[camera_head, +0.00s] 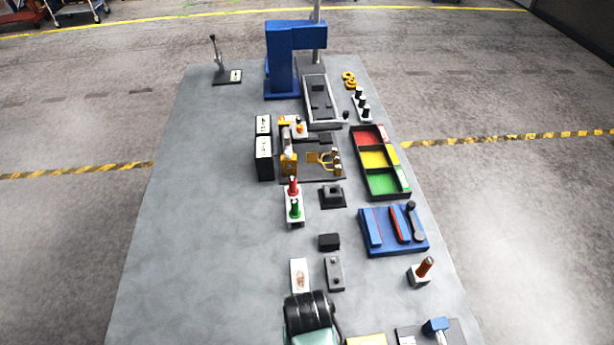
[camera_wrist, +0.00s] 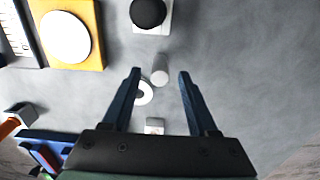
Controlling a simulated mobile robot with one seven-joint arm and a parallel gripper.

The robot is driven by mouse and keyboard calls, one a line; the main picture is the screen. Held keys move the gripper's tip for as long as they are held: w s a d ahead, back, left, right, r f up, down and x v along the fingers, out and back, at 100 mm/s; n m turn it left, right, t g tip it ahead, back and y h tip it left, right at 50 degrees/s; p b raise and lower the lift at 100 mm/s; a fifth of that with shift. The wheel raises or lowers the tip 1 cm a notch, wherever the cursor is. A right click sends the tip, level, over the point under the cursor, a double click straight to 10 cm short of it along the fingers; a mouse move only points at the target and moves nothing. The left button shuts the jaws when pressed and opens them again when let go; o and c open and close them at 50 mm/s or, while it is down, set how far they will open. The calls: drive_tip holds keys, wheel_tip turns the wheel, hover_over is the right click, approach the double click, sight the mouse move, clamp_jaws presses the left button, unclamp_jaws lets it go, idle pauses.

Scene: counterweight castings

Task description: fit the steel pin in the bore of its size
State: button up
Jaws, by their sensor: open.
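My gripper (camera_wrist: 160,73) is open in the wrist view, with its two dark blue fingers apart. A short grey cylinder (camera_wrist: 160,68), which looks like the steel pin, shows in the gap between the fingertips. Neither finger visibly touches it, and I cannot tell how far below the tips it is. A white ring with a darker centre (camera_wrist: 144,92) lies beside it, towards the left finger. I cannot tell whether this ring is a bore. In the head view the fingers are hidden, and I cannot make out the pin or a bore with certainty.
In the wrist view a black knob on a white base (camera_wrist: 148,12) and a yellow block with a white disc (camera_wrist: 66,38) lie close by. In the head view a three-colour tray (camera_head: 362,185), a blue fixture (camera_head: 372,248) and a blue press (camera_head: 282,70) stand on the grey table (camera_head: 190,220), clear at left.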

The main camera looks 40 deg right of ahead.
wheel_tip(320, 180, up, 9)
drive_tip(key=shift+b, duration=0.35)
